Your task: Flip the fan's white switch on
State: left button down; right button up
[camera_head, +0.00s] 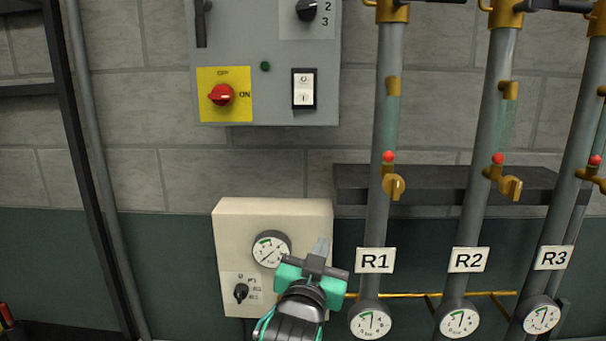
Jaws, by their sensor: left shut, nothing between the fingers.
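The white switch (304,89) is a rocker in a black frame, at the lower right of a grey control box on the wall. Its face carries small marks at top and bottom. My left gripper (321,246) is below it, in front of the right part of a cream box, with its fingers shut and pointing up. Nothing is between the fingers, and the gripper is well apart from the switch. My right gripper is not in view.
The grey box (237,55) also carries a red knob (221,95) on a yellow plate and a black selector (306,10). The cream box (230,226) has a gauge (271,248). Labelled pipes R1 (378,221), R2 and R3 stand right, before a dark shelf (438,183).

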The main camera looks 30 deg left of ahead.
aim_at(304, 94)
pick_arm(q)
jog(key=s+r+n+t+y, duration=0.1)
jog(key=s+r+n+y, duration=0.1)
jog(key=r, duration=0.7)
jog(key=s+a+r+n+t+y, duration=0.1)
jog(key=s+r+n+t+y, duration=0.1)
jog(key=r+y, duration=0.3)
notch_tip(304, 94, up, 5)
jog(key=shift+s+a+f+n, duration=0.2)
jog(key=shift+s+a+n, duration=0.05)
jog(key=shift+a+n, duration=0.05)
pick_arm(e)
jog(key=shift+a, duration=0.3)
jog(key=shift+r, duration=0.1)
